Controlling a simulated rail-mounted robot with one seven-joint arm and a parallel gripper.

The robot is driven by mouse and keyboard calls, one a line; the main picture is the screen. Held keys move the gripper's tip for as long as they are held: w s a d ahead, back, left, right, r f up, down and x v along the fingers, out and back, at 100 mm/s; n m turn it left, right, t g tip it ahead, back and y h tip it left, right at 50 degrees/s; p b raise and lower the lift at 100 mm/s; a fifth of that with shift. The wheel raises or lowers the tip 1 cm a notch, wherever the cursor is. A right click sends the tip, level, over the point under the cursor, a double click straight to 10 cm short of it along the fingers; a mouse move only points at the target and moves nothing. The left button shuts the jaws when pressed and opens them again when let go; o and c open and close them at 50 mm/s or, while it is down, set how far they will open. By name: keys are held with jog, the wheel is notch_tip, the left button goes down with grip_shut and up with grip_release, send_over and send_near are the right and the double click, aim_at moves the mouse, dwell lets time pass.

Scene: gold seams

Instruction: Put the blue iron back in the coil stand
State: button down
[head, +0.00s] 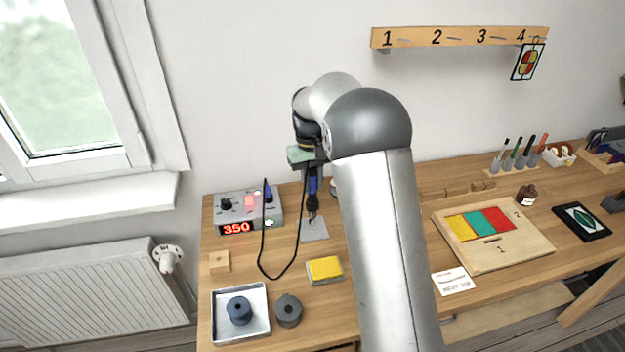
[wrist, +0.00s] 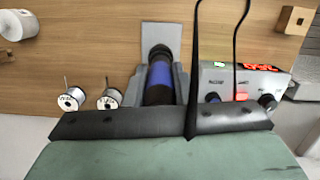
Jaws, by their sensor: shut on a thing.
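The blue iron (head: 312,184) hangs nearly upright below my gripper (head: 311,172) in the head view. In the wrist view the iron's blue grip (wrist: 160,75) lies between the two grey fingers, and my gripper (wrist: 161,84) is shut on it. The coil stand's grey base plate (head: 314,231) lies on the bench directly below; the plate also shows in the wrist view (wrist: 161,34). A dark part shows above the plate at the iron's lower end. I cannot tell whether the iron's tip is inside the coil. A black cable loops down from the iron's upper end.
The station (head: 234,212) showing 350 stands left of the stand. A yellow sponge (head: 325,267) lies in front. A tray (head: 263,333) with a blue spool and a grey spool (head: 288,311) are nearer. Two solder reels (wrist: 71,99) stand beside the iron in the wrist view.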

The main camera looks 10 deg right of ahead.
jog(key=shift+f, duration=0.5)
jog(key=c, duration=0.7)
grip_release()
jog(key=shift+o, duration=0.2)
jog(key=shift+r+p, duration=2.3)
jog(key=shift+r, duration=1.2)
